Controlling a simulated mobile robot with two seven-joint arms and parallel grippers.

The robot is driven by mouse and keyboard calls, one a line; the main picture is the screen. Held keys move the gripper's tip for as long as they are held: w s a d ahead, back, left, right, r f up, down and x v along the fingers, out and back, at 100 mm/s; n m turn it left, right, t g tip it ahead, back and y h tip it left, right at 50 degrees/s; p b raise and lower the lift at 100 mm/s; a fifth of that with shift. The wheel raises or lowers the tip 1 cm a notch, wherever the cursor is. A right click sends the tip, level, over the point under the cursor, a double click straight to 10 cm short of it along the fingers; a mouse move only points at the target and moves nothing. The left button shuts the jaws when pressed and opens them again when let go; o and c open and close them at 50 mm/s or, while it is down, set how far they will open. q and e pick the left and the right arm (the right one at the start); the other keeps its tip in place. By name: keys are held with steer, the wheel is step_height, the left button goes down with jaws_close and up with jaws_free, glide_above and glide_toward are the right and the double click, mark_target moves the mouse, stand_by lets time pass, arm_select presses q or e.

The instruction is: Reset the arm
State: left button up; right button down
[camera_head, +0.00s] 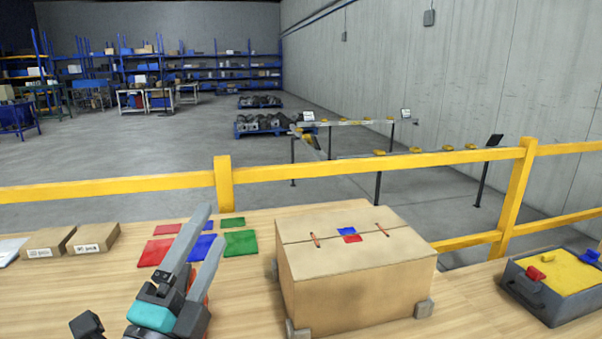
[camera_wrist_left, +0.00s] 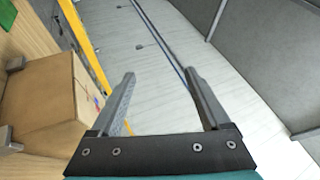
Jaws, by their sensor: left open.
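My left gripper (camera_head: 213,228) is in the lower left of the head view, above the wooden table (camera_head: 110,300). Its two long grey fingers point up and away, spread apart with nothing between them. The box also shows at the left of the left wrist view (camera_wrist_left: 45,95). My right gripper is not in either view.
Red, blue and green flat pieces (camera_head: 241,243) lie behind the gripper. Small brown boxes (camera_head: 92,237) are at the left. Grey corner blocks (camera_head: 424,308) sit by the cardboard box. A grey bin (camera_head: 555,305) with yellow contents is at the right. A yellow rail (camera_head: 380,165) runs behind the table.

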arm_select(q)
steer(key=s+a+f+n+g+y, duration=0.1)
steer(key=a+f+n+g+y, duration=0.1)
steer(key=f, duration=0.5)
steer(key=s+a+f+n+g+y, duration=0.1)
steer(key=a+f+n+g+y, duration=0.1)
steer(key=f+n+g, duration=0.2)
steer(key=s+a+f+n+g+y, duration=0.2)
steer(key=f+n+g, duration=0.1)
steer(key=f+n, duration=0.4)
steer(key=shift+a+f+y, duration=0.2)
steer(key=shift+f+y, duration=0.1)
steer(key=shift+f, duration=1.2)
steer(key=s+d+f+n+g+h, duration=0.25)
steer(key=s+f+n+g, duration=0.5)
steer(key=s+f, duration=0.7)
steer(key=s+f+m+g, duration=0.2)
steer(key=s+f+g, duration=0.15)
steer(key=f, duration=1.75)
steer(key=s+a+f, duration=0.2)
steer(key=s+f, duration=1.1)
steer(key=s, duration=0.1)
steer(key=shift+s+a+g+y, duration=0.25)
steer(key=shift+a+g+y, duration=0.05)
steer(key=shift+a+y, duration=0.15)
